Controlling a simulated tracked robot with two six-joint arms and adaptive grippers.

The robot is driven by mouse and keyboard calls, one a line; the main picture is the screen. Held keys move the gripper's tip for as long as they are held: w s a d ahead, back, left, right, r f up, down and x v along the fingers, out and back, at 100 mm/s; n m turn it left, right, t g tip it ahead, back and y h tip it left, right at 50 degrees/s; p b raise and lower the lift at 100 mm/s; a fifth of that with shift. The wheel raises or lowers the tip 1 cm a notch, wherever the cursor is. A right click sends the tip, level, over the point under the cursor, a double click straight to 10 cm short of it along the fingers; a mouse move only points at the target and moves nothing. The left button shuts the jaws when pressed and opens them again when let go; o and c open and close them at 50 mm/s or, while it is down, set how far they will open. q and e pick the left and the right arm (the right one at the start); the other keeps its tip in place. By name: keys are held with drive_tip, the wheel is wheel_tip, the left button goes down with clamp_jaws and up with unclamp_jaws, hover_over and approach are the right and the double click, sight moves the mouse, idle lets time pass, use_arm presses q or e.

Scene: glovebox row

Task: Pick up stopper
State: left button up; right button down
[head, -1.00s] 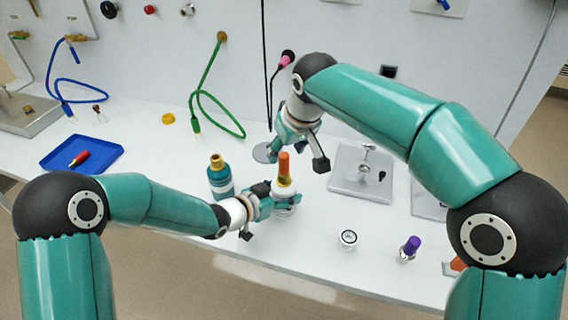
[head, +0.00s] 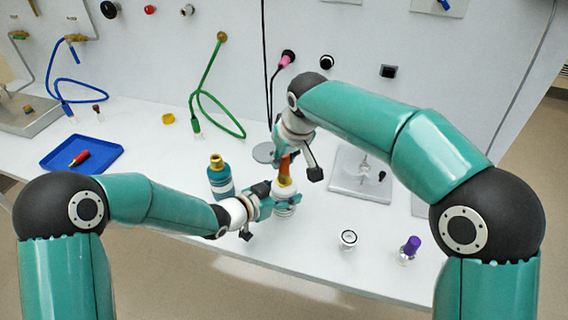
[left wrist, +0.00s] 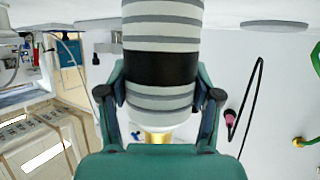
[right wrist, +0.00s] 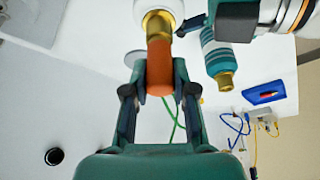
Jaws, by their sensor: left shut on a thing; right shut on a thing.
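The orange stopper (head: 286,166) sits upright on the brass neck of a white bottle (head: 284,211); it shows large in the right wrist view (right wrist: 159,66). My right gripper (head: 284,155) is above the bottle, pointing down, shut on the stopper. My left gripper (head: 264,202) is shut on the bottle's body from the left. In the left wrist view the grey-banded bottle (left wrist: 160,68) fills the space between the fingers. The stopper still meets the neck in the right wrist view.
A teal bottle (head: 220,178) stands left of the held bottle. A blue tray (head: 100,160) with a red item lies at the left. A metal plate (head: 348,187), a white round piece (head: 348,238) and a purple-capped vial (head: 411,246) are to the right.

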wheel_tip(320, 180, up, 10)
idle(0.7)
use_arm(q)
drive_tip(key=o, duration=1.4)
drive_tip(key=shift+a, duration=0.1)
